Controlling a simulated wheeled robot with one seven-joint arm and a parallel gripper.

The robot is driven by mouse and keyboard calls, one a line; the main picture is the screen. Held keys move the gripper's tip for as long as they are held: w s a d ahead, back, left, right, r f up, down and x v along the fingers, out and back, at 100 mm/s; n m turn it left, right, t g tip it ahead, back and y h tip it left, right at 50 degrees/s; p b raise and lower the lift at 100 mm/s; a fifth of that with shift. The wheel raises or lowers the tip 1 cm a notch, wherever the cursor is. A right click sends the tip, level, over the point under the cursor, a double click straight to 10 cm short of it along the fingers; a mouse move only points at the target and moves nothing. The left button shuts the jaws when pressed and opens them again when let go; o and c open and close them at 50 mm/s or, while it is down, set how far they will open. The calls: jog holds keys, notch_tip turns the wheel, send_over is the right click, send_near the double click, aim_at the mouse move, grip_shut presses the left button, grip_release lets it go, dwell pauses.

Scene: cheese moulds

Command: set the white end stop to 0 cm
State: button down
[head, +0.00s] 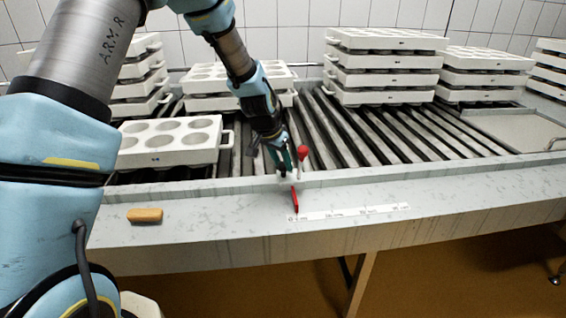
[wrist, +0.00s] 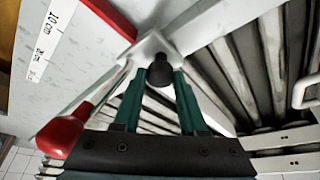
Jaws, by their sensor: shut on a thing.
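The white end stop (head: 289,179) sits on the front rail of the roller table; it also shows in the wrist view (wrist: 150,45). Its red pointer (head: 295,199) reaches down to the left end part of the white scale (head: 350,212). The exact reading is too small to tell. In the wrist view a "10 cm" mark shows on the scale (wrist: 50,35), but the pointer's tip is cut off. A red-knobbed lever (head: 302,152) stands out beside the stop. My gripper (wrist: 160,80) is shut on the stop's black knob (wrist: 160,73), between its green fingers.
An orange-brown block (head: 145,215) lies on the front ledge to the left. A white mould tray (head: 170,142) stands on the rollers left of my gripper. Stacked moulds (head: 385,65) stand farther back. The rollers (head: 345,135) right of the stop are clear.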

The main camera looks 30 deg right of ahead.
jog(key=c, duration=0.6)
grip_release()
jog(key=shift+w+a, duration=0.15)
jog(key=shift+a, duration=0.2)
jog(key=shift+c, duration=0.2)
jog(key=shift+o, duration=1)
jog(key=shift+d, duration=0.1)
jog(key=shift+r, duration=0.15)
jog(key=b+v, duration=0.1)
jog(key=v, duration=0.9)
jog(key=shift+r+b, duration=0.25)
jog(key=shift+b, duration=0.15)
jog(key=a+n+y, duration=0.2)
jog(key=a+n, duration=0.4)
jog(key=a, duration=1.4)
jog(key=s+a+n+y, duration=0.1)
jog(key=s+a+n, duration=0.2)
jog(key=a, duration=0.5)
jog(key=s+a+n+y+p, duration=0.1)
jog(key=s+a+n, duration=0.2)
jog(key=s+a, duration=0.2)
jog(key=a, duration=0.3)
jog(key=shift+a+f, duration=0.15)
jog(key=shift+a, duration=0.25)
